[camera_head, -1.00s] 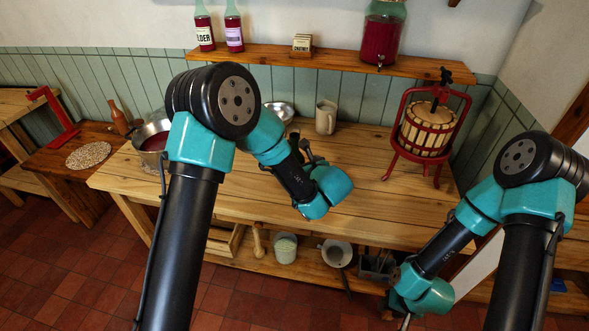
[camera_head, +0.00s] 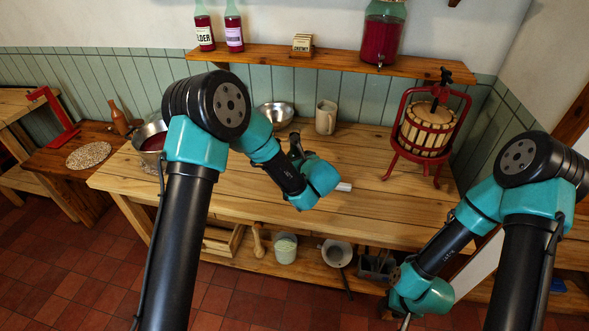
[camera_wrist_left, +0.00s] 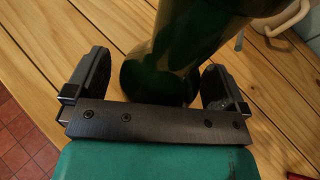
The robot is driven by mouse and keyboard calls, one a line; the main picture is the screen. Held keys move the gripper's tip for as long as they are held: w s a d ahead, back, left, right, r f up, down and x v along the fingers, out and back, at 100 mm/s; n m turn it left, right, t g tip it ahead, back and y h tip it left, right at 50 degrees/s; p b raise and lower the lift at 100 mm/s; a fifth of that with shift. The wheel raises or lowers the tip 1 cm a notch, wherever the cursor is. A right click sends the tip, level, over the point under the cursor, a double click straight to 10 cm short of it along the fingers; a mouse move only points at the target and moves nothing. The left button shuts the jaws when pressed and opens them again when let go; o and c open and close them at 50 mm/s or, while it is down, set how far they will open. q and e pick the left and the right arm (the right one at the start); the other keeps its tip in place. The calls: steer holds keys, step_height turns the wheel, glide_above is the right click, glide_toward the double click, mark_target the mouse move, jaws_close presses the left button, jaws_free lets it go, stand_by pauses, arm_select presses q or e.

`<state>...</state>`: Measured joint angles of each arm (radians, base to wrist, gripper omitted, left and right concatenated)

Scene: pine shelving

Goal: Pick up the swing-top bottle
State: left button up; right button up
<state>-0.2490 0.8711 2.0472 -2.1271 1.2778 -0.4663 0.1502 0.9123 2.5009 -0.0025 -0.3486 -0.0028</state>
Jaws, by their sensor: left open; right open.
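The dark green glass bottle (camera_wrist_left: 165,75) shows in the left wrist view, between the two black fingers of my left gripper (camera_wrist_left: 158,88). These fingers stand apart, with the bottle in the gap and no clear grip on it.
The pine workbench (camera_head: 390,215) carries a beige mug (camera_head: 326,118), a metal bowl (camera_head: 275,115) and a red-framed fruit press (camera_head: 426,130). A wall shelf (camera_head: 340,61) above holds two bottles and a jar dispenser. The bench front between the arms is bare.

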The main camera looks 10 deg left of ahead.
mark_target(296, 154)
arm_select(q)
steer(key=shift+r, duration=0.1)
steer(key=c, duration=1.5)
steer(key=shift+o, duration=0.2)
steer(key=shift+r, duration=0.15)
steer(key=shift+r, duration=1.45)
steer(key=shift+s+r, duration=0.2)
steer(key=s+d+r, duration=0.1)
steer(key=s+d, duration=0.1)
steer(key=s, duration=1.3)
steer(key=shift+d+r, duration=0.15)
steer(key=shift+d, duration=0.2)
steer(key=shift+s, duration=0.15)
